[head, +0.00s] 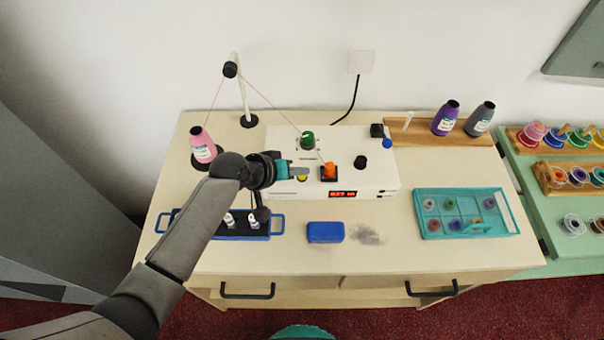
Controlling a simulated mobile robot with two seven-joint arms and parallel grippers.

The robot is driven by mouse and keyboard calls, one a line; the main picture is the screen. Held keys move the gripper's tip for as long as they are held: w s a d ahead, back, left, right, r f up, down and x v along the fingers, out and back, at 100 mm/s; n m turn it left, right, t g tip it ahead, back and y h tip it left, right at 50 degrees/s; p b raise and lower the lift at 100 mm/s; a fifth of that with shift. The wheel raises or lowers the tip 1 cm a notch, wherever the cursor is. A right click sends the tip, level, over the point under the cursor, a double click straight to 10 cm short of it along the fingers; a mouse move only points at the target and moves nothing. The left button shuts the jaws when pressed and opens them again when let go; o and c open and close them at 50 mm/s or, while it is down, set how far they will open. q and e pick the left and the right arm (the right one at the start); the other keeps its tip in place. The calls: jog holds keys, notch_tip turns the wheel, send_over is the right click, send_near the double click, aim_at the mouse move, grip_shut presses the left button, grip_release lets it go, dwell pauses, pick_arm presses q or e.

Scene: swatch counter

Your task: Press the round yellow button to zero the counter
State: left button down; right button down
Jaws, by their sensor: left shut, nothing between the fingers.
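The round yellow button (302,179) is on the white counter box (377,180), partly covered by the fingers of my left gripper (303,172). My left gripper is shut and empty, with its fingertips right at the button; I cannot tell whether they touch it. A red lit display (343,193) is on the box's front, its digits too small to read surely. My right gripper is not in view.
An orange switch (329,171), a green knob (307,139) and a black knob (360,162) stand close by on the box. A pink thread cone (202,147) is at left. A blue block (325,232) and a teal tray (462,235) lie in front on the wooden table (390,258).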

pick_arm(q)
jog(key=shift+f, duration=0.4)
jog(key=shift+r, duration=0.1)
dwell(0.5)
jog(key=shift+r+p, duration=0.7)
jog(key=shift+p, duration=0.05)
notch_tip(320, 180, up, 5)
jog(key=p, duration=0.5)
jog(key=shift+s, duration=0.1)
dwell(0.6)
